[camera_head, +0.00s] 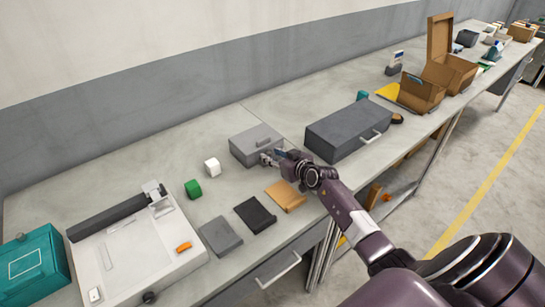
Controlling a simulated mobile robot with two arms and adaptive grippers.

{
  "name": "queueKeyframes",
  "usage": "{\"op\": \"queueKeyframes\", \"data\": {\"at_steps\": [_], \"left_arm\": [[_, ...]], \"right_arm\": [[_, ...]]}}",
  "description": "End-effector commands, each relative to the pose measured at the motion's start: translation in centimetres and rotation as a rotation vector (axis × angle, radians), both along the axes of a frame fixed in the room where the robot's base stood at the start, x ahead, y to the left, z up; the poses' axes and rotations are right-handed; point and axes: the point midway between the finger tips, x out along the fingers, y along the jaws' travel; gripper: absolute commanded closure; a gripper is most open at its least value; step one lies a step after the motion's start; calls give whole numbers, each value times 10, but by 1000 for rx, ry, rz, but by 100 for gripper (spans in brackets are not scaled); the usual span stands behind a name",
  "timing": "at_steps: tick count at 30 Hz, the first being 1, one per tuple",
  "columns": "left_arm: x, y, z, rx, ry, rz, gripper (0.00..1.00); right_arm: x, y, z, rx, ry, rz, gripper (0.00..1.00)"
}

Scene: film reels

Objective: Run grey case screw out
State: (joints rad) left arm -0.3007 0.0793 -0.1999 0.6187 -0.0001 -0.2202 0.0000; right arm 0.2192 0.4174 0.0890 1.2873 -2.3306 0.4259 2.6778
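A grey case (255,140) with a small latch or handle on its top stands on the workbench in the middle of the view. My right gripper (268,159) is at the case's front right side, very close to it. I cannot tell whether it touches the case, or whether its small, partly hidden fingers are open or shut. A screw cannot be made out; that side of the case is partly covered by the gripper. My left gripper is not in view.
A larger dark grey box (340,125) with a handle stands close right of my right gripper. Grey (220,236), black (255,214) and tan (285,196) flat pieces lie in front.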

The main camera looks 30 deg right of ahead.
Motion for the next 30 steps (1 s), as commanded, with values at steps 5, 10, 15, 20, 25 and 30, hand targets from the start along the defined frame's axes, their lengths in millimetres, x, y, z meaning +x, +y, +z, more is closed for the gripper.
{"op": "queueKeyframes", "data": {"at_steps": [5,10,15,20,25,30], "left_arm": [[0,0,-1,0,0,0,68],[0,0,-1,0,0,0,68],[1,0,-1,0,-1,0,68],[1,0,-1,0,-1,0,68],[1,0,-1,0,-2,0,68],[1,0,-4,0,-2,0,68]], "right_arm": [[3,0,-1,-1,0,0,68],[3,0,-1,-1,0,0,68],[3,0,-1,-1,-1,0,87],[3,0,-1,-1,-1,0,100],[3,0,-1,-1,0,3,100],[3,-2,-2,-1,-1,20,100]]}}
